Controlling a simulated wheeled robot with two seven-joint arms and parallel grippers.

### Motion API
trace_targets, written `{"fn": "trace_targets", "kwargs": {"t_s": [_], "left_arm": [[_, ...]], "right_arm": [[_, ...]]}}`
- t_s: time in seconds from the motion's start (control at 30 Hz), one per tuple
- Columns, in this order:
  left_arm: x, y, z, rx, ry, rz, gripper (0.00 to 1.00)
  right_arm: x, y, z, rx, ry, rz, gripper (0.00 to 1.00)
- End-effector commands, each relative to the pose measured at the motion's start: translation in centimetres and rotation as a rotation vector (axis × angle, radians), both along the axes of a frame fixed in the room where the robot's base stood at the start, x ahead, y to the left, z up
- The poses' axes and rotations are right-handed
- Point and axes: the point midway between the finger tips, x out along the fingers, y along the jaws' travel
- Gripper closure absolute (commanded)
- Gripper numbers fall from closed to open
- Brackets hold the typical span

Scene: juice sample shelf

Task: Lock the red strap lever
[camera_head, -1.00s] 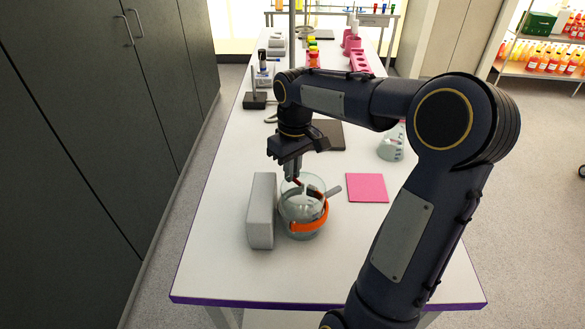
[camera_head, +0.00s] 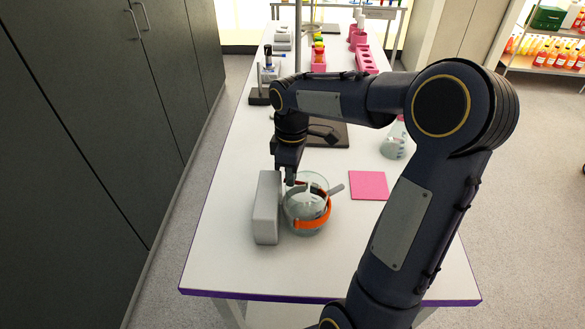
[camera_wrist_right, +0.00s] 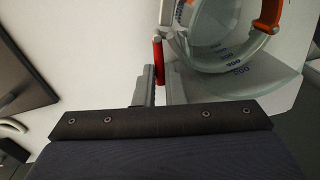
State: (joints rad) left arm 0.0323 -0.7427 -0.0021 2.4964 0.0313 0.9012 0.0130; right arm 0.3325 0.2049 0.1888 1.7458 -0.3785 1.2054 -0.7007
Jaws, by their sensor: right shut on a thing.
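A round clear glass vessel (camera_head: 305,218) stands on the table beside a grey block, with an orange strap (camera_head: 313,219) around it. The orange strap and printed numbers on the glass also show in the right wrist view (camera_wrist_right: 271,14). The red strap lever (camera_wrist_right: 158,62) lies beside the glass wall there, at the fingertips. My right gripper (camera_head: 290,180) points down at the vessel's left rear side; in the wrist view (camera_wrist_right: 152,80) it is shut on the red lever. In the head view the lever is mostly hidden by the gripper. My left gripper is not in view.
The grey block (camera_head: 266,207) stands close at the vessel's left. A grey handle (camera_head: 336,190) sticks out at its right. A pink square (camera_head: 368,186) lies to the right, and a flask (camera_head: 394,148) stands behind it. The white table's front (camera_head: 330,270) is clear.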

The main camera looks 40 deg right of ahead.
Motion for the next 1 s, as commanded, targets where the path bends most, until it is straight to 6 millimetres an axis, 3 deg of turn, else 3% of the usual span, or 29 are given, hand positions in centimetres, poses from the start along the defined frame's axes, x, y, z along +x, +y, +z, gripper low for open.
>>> {"fn": "trace_targets", "kwargs": {"t_s": [0.7,0.73,0.87,1.0], "left_arm": [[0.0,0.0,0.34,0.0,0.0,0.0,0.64],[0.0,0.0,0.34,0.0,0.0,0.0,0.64],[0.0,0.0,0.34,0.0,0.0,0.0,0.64],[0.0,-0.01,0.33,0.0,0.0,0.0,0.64]], "right_arm": [[-0.11,0.21,0.11,-0.001,-0.005,0.083,1.0],[-0.1,0.22,0.11,-0.001,-0.005,0.083,0.88],[-0.13,0.23,0.09,0.0,-0.004,0.083,0.71],[-0.21,0.28,0.03,0.002,0.0,0.083,0.69]]}}
